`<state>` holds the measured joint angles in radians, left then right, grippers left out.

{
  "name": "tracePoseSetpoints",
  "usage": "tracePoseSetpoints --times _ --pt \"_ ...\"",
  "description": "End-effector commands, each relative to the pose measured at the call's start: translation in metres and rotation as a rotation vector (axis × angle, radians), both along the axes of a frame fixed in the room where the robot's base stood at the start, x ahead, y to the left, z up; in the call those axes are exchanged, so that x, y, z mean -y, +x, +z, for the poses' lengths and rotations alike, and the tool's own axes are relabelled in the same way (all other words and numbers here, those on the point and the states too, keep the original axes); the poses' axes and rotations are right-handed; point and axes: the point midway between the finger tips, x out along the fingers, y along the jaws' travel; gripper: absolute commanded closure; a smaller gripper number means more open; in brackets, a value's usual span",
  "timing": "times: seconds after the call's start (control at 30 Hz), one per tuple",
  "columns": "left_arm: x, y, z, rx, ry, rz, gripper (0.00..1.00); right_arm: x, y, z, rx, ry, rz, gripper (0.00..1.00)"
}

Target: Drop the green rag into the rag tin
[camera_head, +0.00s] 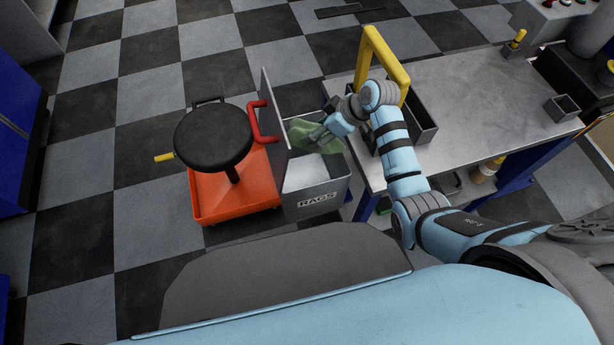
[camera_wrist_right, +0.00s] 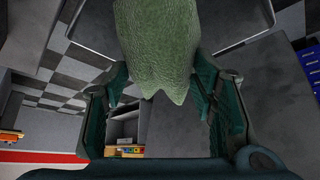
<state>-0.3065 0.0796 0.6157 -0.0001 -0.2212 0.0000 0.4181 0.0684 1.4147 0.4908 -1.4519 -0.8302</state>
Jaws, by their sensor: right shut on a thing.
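The green rag (camera_head: 312,134) hangs from my right gripper (camera_head: 326,132), which is shut on it. In the head view the rag is over the open top of the grey rag tin (camera_head: 318,200), toward its back, and the tin's front is labelled RAGS. In the right wrist view the rag (camera_wrist_right: 158,45) fills the top middle between the fingers. I cannot tell how far the rag is above the tin's floor. My left gripper is not in view.
A metal workbench (camera_head: 470,95) stands right of the tin, with a yellow-handled tote (camera_head: 420,118). A black stool (camera_head: 213,138) and an orange tray (camera_head: 215,200) are close on the left. The tin's red handle (camera_head: 259,125) faces the stool.

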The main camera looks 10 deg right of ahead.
Motion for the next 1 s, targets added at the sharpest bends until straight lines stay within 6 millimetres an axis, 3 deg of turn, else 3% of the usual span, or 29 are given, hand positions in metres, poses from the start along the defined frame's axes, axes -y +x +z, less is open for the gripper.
tracePoseSetpoints --times 0.07,0.33,0.37,0.5,0.83,1.0 --pt "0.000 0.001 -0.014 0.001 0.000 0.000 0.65 0.000 0.001 -0.012 0.002 0.000 0.000 0.79" --pt "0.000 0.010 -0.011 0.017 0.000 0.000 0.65 0.000 0.001 -0.009 0.002 -0.001 0.000 0.79" --pt "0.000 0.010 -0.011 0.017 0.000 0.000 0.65 0.000 0.001 -0.008 0.002 -0.001 0.000 0.44" --pt "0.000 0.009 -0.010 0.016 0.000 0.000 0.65 0.000 0.001 -0.008 0.002 0.000 -0.001 0.25" --pt "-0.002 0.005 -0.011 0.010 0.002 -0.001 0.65 0.002 0.000 -0.005 0.004 -0.001 -0.001 0.25" --pt "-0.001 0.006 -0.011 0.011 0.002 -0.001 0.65 0.015 -0.011 0.021 0.007 -0.003 -0.002 0.25"
